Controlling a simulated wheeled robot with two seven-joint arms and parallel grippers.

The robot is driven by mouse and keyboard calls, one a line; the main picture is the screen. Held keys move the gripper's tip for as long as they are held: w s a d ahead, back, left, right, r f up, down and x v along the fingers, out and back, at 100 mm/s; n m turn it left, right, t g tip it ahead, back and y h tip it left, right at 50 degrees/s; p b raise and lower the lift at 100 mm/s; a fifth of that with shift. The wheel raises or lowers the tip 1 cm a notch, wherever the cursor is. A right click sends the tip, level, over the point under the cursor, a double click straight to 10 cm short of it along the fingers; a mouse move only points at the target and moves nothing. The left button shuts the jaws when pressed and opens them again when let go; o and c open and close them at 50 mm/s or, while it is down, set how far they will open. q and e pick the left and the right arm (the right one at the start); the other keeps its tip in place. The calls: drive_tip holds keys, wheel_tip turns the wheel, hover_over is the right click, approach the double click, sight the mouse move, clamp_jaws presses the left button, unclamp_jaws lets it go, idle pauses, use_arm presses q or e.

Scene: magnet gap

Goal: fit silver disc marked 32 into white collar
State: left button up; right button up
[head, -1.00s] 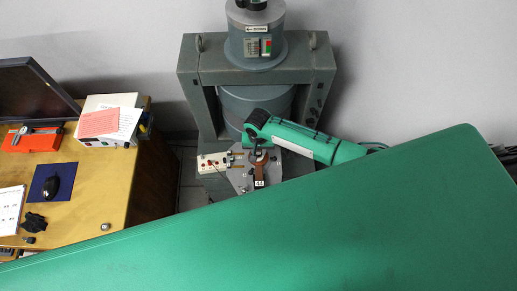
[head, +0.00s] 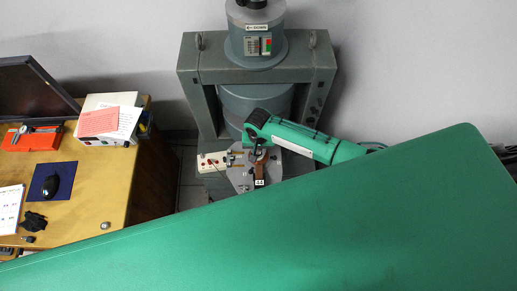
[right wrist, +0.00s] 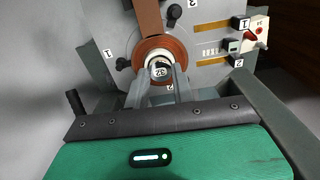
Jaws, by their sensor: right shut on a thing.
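The silver disc marked 32 (right wrist: 160,71) is between the fingertips of my right gripper (right wrist: 163,78) in the right wrist view, its number upside down. My right gripper is shut on it. The white collar (right wrist: 151,57) shows as a pale ring just behind the disc, inside a copper-brown ring (right wrist: 177,47). The disc overlaps the collar's opening in this view; I cannot tell whether it is inside or just in front. In the head view my right gripper (head: 257,152) is small and dark over the plate, and the disc is not clear there. My left gripper is not in view.
A grey magnet frame (head: 193,95) stands behind the grey plate (head: 240,178). The plate carries numbered black knobs (right wrist: 174,12) and a white switch box (head: 212,162). A wooden desk (head: 95,180) at the left holds a mouse, papers and a small silvery round thing (head: 105,226).

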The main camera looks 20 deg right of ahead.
drive_tip(key=shift+f+b, duration=0.3)
drive_tip(key=shift+f, duration=0.25)
drive_tip(key=o, duration=1)
wheel_tip(320, 180, up, 14)
drive_tip(key=b, duration=0.3)
drive_tip(key=shift+f, duration=0.1)
idle(0.4)
